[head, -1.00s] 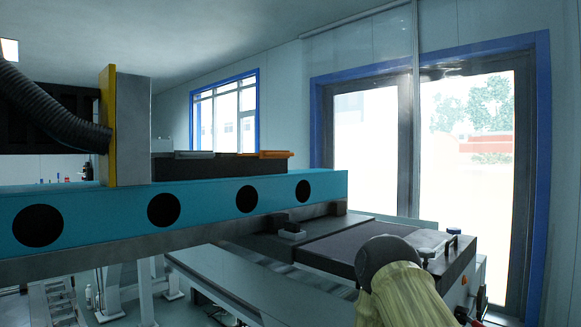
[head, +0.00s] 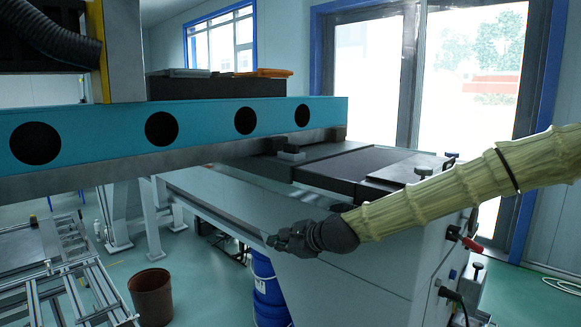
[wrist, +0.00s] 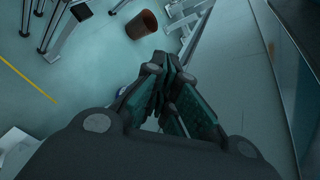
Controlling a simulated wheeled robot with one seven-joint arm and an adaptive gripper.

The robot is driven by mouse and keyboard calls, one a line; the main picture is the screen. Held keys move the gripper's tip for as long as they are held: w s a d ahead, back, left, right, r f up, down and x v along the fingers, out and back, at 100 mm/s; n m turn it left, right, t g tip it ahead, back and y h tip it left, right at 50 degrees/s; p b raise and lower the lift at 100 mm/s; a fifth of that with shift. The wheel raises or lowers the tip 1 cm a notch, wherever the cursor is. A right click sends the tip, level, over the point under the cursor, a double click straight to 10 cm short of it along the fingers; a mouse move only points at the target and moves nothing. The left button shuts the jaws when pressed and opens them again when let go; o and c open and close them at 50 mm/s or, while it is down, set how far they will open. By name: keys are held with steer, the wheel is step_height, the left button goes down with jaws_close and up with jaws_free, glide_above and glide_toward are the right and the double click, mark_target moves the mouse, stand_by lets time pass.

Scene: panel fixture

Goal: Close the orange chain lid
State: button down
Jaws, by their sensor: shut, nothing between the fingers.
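A flat orange piece (head: 262,73), which looks like the orange chain lid, lies at the right end of a black box (head: 215,88) above the teal beam (head: 200,125). It is seen almost edge-on, so I cannot tell whether it is open or closed. A grey flat piece (head: 182,73) lies to its left. My gripper (head: 272,241) is well below and in front of the beam, far from the orange piece. In the wrist view its fingers (wrist: 166,62) are together and empty, pointing toward the floor. The orange piece is not in the wrist view.
The grey machine bed (head: 240,205) and its black top plates (head: 350,165) lie close to my arm. Below are a brown bin (head: 151,295), a blue bucket (head: 268,290) and a metal frame (head: 60,265). Open air lies above the beam's right end, before the glass doors.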

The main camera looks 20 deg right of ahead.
steer(key=s+d+r+m+t+y+b, duration=0.1)
steer(key=s+d+r+m+t, duration=0.2)
steer(key=r, duration=1)
steer(key=s+d+r+m+t+y, duration=0.15)
steer(key=d+r, duration=0.35)
steer(key=r, duration=0.8)
steer(key=s+d+r+m+t+y+b, duration=0.15)
steer(key=d+r+m, duration=0.25)
steer(key=r, duration=1)
steer(key=p, duration=0.3)
glide_toward(263, 74)
steer(key=shift+w+d+f, duration=0.1)
steer(key=shift+w+d, duration=0.2)
steer(key=shift+w, duration=0.6)
steer(key=shift+w+d+f, duration=0.1)
steer(key=shift+w+d, duration=0.2)
steer(key=shift+w, duration=0.55)
steer(key=shift+w+d, duration=0.35)
steer(key=shift+w, duration=0.55)
